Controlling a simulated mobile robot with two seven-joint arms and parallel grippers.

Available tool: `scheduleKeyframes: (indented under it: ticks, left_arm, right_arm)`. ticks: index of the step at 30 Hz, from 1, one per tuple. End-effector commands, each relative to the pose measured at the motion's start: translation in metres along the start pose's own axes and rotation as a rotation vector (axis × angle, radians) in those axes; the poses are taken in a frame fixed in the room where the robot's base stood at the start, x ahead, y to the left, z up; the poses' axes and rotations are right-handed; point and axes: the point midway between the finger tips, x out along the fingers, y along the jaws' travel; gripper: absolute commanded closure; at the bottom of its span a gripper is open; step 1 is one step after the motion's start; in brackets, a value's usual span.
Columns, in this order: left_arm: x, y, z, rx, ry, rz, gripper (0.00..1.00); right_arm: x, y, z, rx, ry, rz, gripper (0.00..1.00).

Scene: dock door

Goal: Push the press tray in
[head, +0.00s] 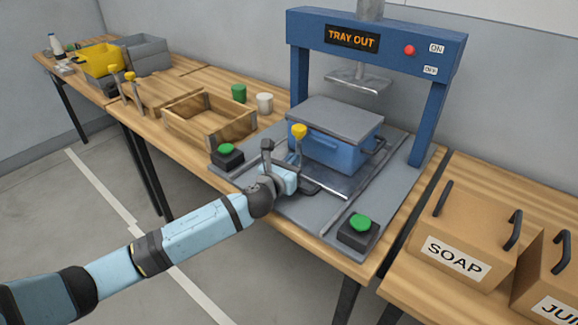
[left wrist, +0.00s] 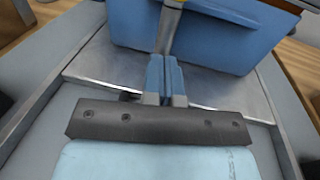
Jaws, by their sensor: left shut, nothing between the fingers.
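The blue press (head: 372,28) stands on the bench, and its sign (head: 352,39) reads "TRAY OUT". Its metal press tray (head: 345,183) sticks out at the front, carrying a blue box (head: 335,150) with a grey lid. The tray's edge also shows in the left wrist view (left wrist: 100,72). A yellow-topped post (head: 299,132) stands upright at the box's front. My left gripper (head: 298,178) is shut and empty, low in front of the box. In the left wrist view its fingers (left wrist: 165,72) point at the post; whether they touch it I cannot tell. My right gripper is not in view.
Green-topped buttons stand left (head: 227,154) and right (head: 359,226) of the tray. A wooden tray (head: 208,122), a green cup (head: 238,93) and a white cup (head: 264,103) are to the left. A box marked SOAP (head: 462,240) is at the right. The press plate is raised above the box.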

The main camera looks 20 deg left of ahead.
Motion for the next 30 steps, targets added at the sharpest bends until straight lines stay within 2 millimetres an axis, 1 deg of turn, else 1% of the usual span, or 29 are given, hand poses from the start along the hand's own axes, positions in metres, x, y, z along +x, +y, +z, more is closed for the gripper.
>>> scheduleKeyframes:
  ticks: [6,8,11,14,18,21,25,30]
  left_arm:
    - [0.000,0.000,0.000,0.000,0.000,0.000,1.00]
    - [0.003,0.000,0.001,0.000,0.000,0.001,1.00]
    - [0.019,-0.002,0.002,-0.001,-0.002,0.002,1.00]
    - [0.047,-0.007,0.003,-0.002,-0.003,0.002,1.00]
    - [0.087,-0.014,0.001,-0.001,-0.002,0.002,1.00]
    - [0.110,-0.018,0.000,-0.001,-0.003,0.001,1.00]
    - [0.128,-0.020,-0.001,0.000,-0.001,0.000,1.00]
    - [0.133,-0.021,0.001,-0.001,-0.002,0.000,1.00]
  right_arm:
    - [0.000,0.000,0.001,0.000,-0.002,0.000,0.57]
    - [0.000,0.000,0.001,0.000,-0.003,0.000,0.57]
    - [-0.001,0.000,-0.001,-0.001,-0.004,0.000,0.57]
    - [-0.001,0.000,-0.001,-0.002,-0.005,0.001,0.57]
    - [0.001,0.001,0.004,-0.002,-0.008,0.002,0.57]
    - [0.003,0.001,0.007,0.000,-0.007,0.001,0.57]
    - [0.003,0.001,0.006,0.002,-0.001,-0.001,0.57]
    - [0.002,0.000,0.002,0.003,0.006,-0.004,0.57]
